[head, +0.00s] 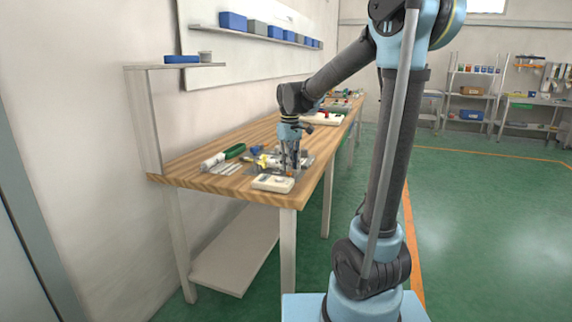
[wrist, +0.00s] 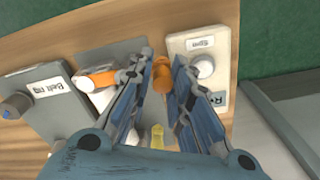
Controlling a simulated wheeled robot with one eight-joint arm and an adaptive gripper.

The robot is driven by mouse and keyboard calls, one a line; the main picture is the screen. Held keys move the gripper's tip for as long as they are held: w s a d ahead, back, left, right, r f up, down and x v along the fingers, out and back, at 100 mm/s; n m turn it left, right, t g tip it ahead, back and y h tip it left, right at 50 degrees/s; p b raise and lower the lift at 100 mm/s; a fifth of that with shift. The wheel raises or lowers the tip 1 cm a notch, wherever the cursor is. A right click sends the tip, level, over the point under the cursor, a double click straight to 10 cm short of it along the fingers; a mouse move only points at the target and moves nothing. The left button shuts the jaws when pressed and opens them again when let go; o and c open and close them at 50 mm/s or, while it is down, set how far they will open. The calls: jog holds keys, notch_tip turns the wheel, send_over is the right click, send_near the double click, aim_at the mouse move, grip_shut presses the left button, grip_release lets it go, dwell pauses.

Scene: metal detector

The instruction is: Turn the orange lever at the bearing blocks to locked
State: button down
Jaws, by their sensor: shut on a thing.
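In the wrist view, an orange lever (wrist: 163,78) stands between my gripper's two fingers (wrist: 162,62), which are shut on it. Its lower end is hidden between the fingers. A second orange piece (wrist: 97,80) lies just left of the left finger, above a white part on a grey plate (wrist: 110,57). I cannot tell whether the two orange pieces are joined. In the head view, my gripper (head: 290,166) points down at the near end of the wooden bench (head: 200,182). The lever is too small to make out there, and the bearing blocks are not clearly identifiable.
A cream box (head: 272,183) labelled "Spin", with a white knob (wrist: 203,67), stands close right of my fingers in the wrist view. A grey box (wrist: 38,98) with a "Belt" label is left. A yellow piece (wrist: 157,135) lies below. A green item (head: 235,151) lies further left.

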jog(key=shift+w+d, duration=0.1)
jog(key=shift+w, duration=0.15)
jog(key=c, duration=1.5)
grip_release()
jog(key=shift+s, duration=0.1)
notch_tip(320, 180, up, 12)
jog(key=shift+f, duration=0.1)
